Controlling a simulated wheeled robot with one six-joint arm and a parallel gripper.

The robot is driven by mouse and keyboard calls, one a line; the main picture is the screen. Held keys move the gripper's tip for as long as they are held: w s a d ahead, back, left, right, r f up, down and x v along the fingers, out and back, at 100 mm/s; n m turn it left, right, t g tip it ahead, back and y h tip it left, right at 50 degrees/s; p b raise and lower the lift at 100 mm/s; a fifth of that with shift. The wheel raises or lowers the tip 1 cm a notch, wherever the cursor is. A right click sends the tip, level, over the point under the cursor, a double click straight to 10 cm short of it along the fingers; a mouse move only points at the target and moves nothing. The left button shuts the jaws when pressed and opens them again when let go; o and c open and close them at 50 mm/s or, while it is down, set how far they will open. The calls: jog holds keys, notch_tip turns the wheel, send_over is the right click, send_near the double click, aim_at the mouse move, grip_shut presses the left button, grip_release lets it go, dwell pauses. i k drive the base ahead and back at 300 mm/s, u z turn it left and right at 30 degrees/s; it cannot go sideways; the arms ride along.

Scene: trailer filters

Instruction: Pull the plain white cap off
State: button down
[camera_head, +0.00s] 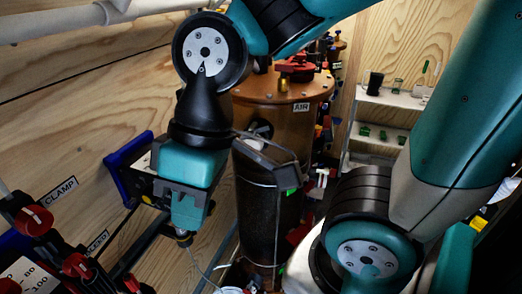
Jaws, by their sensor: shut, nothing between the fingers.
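I cannot pick out a plain white cap with certainty. A small white round thing (231,290) is cut off at the bottom edge, and I cannot tell what it is. My gripper (184,232) hangs down left of centre, below the black wrist and teal end block. Its jaws look closed, with nothing seen between them. It is in front of the wooden wall and left of a tall dark cylinder (258,215). What lies right under the fingertips is partly hidden and dim.
A brown drum top (290,88) marked AIR carries a red valve. Red-knobbed clamps (35,219) stand at lower left beside a CLAMP label. A blue-framed device (125,170) is on the left wall. White pipes (60,22) run along the top. Shelves (385,98) stand at back right.

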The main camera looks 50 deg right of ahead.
aim_at(256, 144)
jog(key=z, duration=0.85)
jog(key=i, duration=0.5)
jog(key=u, duration=0.05)
jog(key=k, duration=0.4)
jog(key=z, duration=1.75)
jog(key=k, duration=0.55)
jog(key=u, duration=1.45)
